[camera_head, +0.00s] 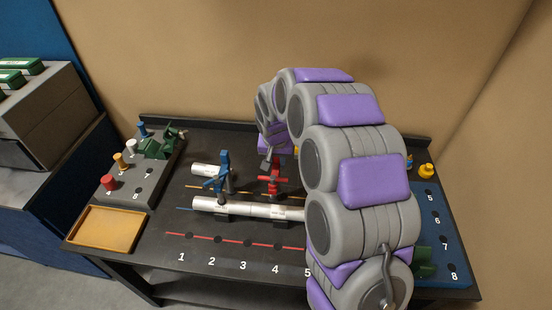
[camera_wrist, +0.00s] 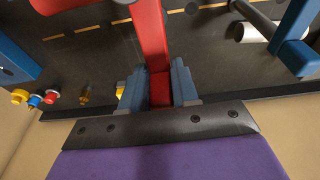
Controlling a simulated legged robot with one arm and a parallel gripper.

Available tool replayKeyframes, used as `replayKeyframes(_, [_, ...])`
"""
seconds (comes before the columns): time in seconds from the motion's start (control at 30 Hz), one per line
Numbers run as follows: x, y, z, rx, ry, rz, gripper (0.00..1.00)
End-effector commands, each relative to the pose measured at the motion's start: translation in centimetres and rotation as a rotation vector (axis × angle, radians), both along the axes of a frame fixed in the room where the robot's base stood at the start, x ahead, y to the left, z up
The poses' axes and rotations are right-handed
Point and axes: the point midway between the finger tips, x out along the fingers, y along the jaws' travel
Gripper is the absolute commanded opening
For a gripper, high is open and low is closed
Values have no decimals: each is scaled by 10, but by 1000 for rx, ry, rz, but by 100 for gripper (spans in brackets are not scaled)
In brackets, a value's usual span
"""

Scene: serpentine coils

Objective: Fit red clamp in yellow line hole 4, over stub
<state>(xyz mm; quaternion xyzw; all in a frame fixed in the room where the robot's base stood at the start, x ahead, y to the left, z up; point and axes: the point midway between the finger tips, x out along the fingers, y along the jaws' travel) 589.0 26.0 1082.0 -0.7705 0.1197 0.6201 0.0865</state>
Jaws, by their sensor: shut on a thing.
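My gripper (camera_wrist: 158,88) is shut on the red clamp (camera_wrist: 152,40), with blue finger pads on both sides of its upright handle. In the head view the red clamp (camera_head: 273,184) stands upright just behind the long white pipe. The yellow line (camera_wrist: 88,28) with its dark holes runs past the clamp, which hides part of it. The short white stub (camera_head: 206,170) lies behind the long pipe, left of the clamp; a white pipe end also shows in the wrist view (camera_wrist: 252,32). I cannot tell whether the clamp's foot is in a hole.
A blue clamp (camera_head: 222,172) stands left of the red one, close to the stub. The long white pipe (camera_head: 240,208) lies in front. A grey peg block (camera_head: 140,185) and an orange tray (camera_head: 106,229) are at the left; a blue panel (camera_head: 440,240) is at the right. My arm hides the table's right-middle.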

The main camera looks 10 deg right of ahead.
Motion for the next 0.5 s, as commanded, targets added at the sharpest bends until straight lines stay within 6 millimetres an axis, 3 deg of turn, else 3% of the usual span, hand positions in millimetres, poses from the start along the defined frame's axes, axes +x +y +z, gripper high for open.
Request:
replayKeyframes(0.2, [0, -16, -3, 10, -2, -4, 0])
replayKeyframes(0.5, [0, -14, -8, -2, -1, -3, 0])
